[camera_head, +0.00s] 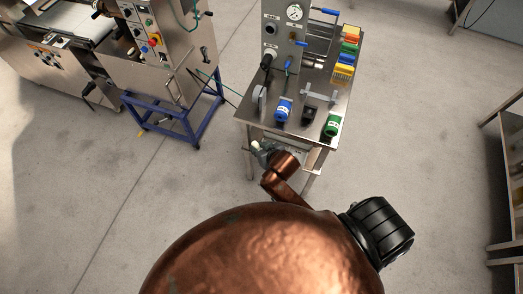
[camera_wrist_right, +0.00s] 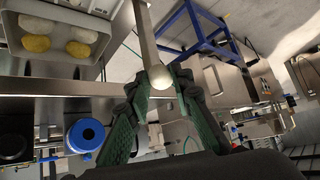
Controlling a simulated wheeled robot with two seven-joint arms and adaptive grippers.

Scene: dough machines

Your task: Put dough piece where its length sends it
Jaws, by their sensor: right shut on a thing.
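My right gripper (camera_head: 262,152) is at the near edge of the steel table, below the tabletop's front. In the right wrist view its green fingers (camera_wrist_right: 162,98) are closed around a small pale rounded dough piece (camera_wrist_right: 160,77). A grey-beige rod runs up from behind this piece; I cannot tell whether it belongs to it. In the head view only a small whitish bit (camera_head: 255,144) shows at the gripper. A tray (camera_wrist_right: 60,63) in the wrist view holds several yellow and whitish dough lumps (camera_wrist_right: 37,43). My left gripper is not in view.
The steel table (camera_head: 300,118) carries a gauge panel (camera_head: 287,40), a blue cup (camera_head: 283,109), a green cup (camera_head: 332,125), a black item (camera_head: 309,114) and coloured bins (camera_head: 346,58). A machine on a blue frame (camera_head: 170,110) stands left.

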